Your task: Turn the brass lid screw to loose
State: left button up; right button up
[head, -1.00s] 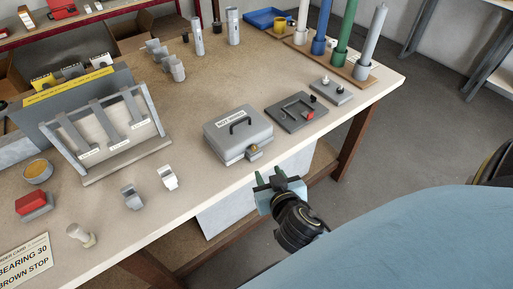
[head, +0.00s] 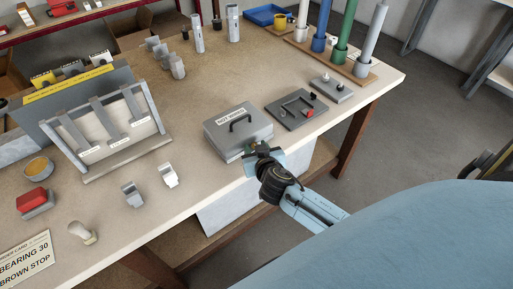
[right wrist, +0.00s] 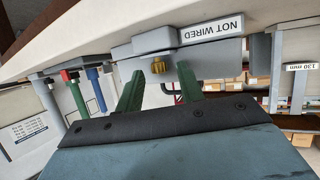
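The grey metal box (head: 222,140) with a dark handle and a "NOT WIRED" label stands near the front edge of the table. The brass lid screw (right wrist: 158,66) shows on the box front in the right wrist view; my gripper mostly hides it in the head view. My right gripper (head: 257,148) is at the front of the box. In the right wrist view its two green fingers (right wrist: 159,78) are apart, with the screw beyond and between their tips. I cannot tell whether they touch it. My left gripper is not in view.
A grey plate (head: 294,115) with a handle and a small switch block (head: 331,90) lie right of the box. A grey rack (head: 105,135) and two small clips stand left. Coloured posts (head: 343,38) stand at the back right. The table between rack and box is clear.

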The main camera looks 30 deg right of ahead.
jog(key=shift+c, duration=0.2)
grip_shut()
jog(key=shift+y, duration=0.3)
